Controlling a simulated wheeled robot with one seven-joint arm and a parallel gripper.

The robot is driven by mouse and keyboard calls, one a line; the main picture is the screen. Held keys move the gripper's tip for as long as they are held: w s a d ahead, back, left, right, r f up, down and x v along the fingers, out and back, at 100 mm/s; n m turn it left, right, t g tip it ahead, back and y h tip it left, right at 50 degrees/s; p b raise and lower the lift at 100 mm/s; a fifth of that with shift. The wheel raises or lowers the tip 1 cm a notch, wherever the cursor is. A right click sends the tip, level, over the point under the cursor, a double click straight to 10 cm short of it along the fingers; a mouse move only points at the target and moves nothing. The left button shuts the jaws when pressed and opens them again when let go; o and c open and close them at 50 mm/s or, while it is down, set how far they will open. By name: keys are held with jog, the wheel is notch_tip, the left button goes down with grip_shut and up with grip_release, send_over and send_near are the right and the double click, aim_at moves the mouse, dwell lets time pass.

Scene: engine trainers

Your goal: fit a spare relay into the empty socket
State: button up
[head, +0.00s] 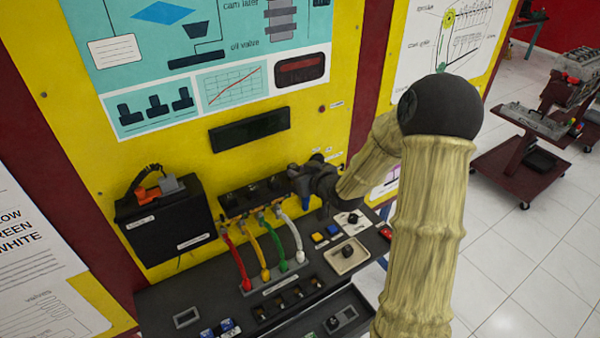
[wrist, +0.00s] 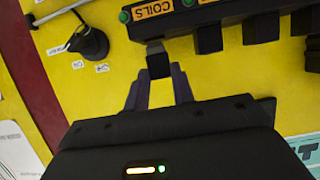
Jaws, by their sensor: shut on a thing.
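My gripper (head: 304,194) is at the right end of the dark coils rail (head: 240,200) on the yellow panel. In the wrist view its two fingers (wrist: 158,88) are shut on a small black block (wrist: 158,65) with a grey end, close by the orange COILS label. Whether this block is a relay, and whether it is joined to the rail, I cannot tell. Small blue blocks (head: 228,325), perhaps spare relays, sit at the front of the bench. A row of dark sockets (head: 278,303) lies behind them; which one is empty is unclear.
Red (head: 236,258), yellow (head: 259,248), green (head: 278,240) and white (head: 295,240) leads curve down from the rail to the bench. A black box (head: 165,220) is at left. In the wrist view a black knob (wrist: 92,42) juts out near the gripper.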

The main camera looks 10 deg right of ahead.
jog(key=shift+f+b, duration=0.8)
jog(key=shift+f, duration=0.05)
dwell(0.8)
jog(key=o, duration=0.7)
jog(key=shift+r, duration=0.15)
jog(key=shift+r+p+v, duration=0.15)
jog(key=shift+p+v, duration=0.3)
jog(key=shift+v, duration=0.75)
jog(key=shift+r+p+v, duration=0.2)
jog(key=shift+p+v, duration=0.25)
jog(key=shift+v, duration=0.75)
jog(key=shift+w, duration=0.15)
notch_tip(320, 180, up, 5)
jog(key=p, duration=0.3)
jog(key=shift+f+p, duration=0.2)
jog(key=shift+p, duration=0.1)
